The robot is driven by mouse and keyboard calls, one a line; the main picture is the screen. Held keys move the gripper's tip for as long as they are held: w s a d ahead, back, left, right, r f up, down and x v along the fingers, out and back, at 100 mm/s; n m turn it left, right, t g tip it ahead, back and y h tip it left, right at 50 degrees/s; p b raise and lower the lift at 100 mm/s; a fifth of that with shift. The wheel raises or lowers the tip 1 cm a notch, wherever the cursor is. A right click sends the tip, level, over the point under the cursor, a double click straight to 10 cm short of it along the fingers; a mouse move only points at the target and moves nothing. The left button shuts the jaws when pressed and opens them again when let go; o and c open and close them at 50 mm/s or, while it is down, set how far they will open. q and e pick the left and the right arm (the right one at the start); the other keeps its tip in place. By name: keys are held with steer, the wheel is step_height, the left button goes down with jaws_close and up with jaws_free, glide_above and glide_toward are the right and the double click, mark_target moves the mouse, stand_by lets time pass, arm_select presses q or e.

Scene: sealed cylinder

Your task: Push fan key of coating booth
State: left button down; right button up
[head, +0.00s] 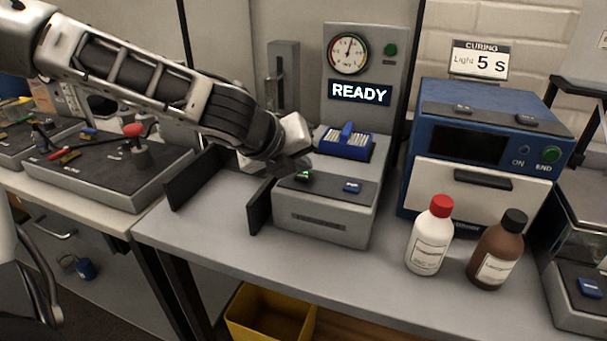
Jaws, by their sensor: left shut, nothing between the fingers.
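A grey unit (325,222) stands on the bench, with a dark top panel carrying a small green key (302,176) and a blue key (351,187). No readable label tells which is the fan key. Behind it a grey panel (364,48) has a round gauge, a green button and a display reading READY. My left gripper (297,164) is shut and empty, its dark tips right over the green key and partly covering it. I cannot tell if they touch it. The blue key is clear, to the right of the tips. My right gripper is not in view.
A blue rack (344,148) sits behind the key panel. A blue curing oven (490,103) stands to the right, with a red-capped white bottle (428,240) and a brown bottle (496,255) in front. Dark upright plates (195,180) stand left of the unit.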

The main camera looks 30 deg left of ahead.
arm_select(q)
steer(key=shift+f, duration=0.35)
stand_by(0.3)
steer(key=shift+r+p, duration=0.75)
steer(key=shift+r, duration=0.2)
